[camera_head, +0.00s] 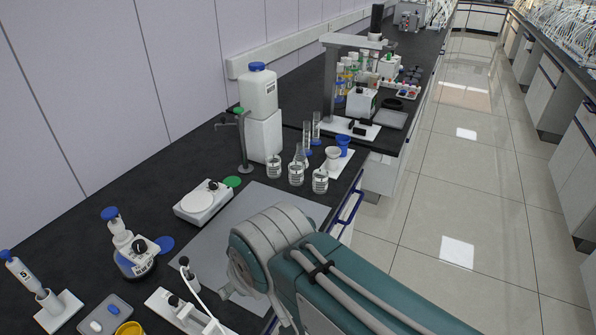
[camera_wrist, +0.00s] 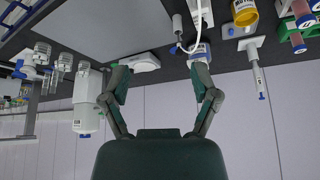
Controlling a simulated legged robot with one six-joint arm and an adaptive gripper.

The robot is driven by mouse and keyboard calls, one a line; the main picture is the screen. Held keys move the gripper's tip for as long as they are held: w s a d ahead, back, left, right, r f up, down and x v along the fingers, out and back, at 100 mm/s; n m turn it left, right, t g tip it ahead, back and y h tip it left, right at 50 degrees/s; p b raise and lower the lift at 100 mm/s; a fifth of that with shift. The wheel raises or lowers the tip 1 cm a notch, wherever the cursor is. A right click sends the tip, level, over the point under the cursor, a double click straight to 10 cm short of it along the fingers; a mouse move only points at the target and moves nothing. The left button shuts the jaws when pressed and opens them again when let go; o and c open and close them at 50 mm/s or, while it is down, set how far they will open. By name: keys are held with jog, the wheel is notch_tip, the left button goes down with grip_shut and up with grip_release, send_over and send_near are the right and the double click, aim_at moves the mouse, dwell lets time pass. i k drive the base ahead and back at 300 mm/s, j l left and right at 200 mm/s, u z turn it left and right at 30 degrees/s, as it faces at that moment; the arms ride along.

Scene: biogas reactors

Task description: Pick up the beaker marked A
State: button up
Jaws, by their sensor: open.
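Three small glass beakers stand upright on the dark bench in the head view: a left one (camera_head: 274,167), a middle one (camera_head: 296,175) and a right one (camera_head: 320,182). They carry labels, but the letters are too small to read, so I cannot tell which is A. The wrist view is upside down and shows the glassware (camera_wrist: 42,53) at its upper left. My gripper (camera_wrist: 159,72) is open with nothing between its fingers, apart from the beakers. In the head view my arm hides the gripper.
A white container with blue cap (camera_head: 259,92) stands behind the beakers. A flask (camera_head: 300,154), funnels (camera_head: 343,144) and cylinders are close by. A white balance (camera_head: 205,203) stands left of a bare grey mat (camera_head: 262,202). The aisle floor at right is clear.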

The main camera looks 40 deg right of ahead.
aim_at(320, 176)
jog(key=k+l, duration=0.1)
jog(key=l, duration=0.25)
jog(key=k+l, duration=0.1)
jog(key=l, duration=0.2)
jog(key=k+l, duration=0.1)
jog(key=l, duration=0.25)
jog(key=k+l+u, duration=0.1)
jog(key=l, duration=0.25)
jog(key=i+l, duration=0.15)
jog(key=l, duration=0.2)
jog(key=i+l, duration=0.15)
jog(key=l, duration=0.25)
jog(key=i+l, duration=0.15)
jog(key=l, duration=0.2)
jog(key=i+l+u, duration=0.1)
jog(key=l, duration=0.25)
jog(key=i+l, duration=0.15)
jog(key=l, duration=0.25)
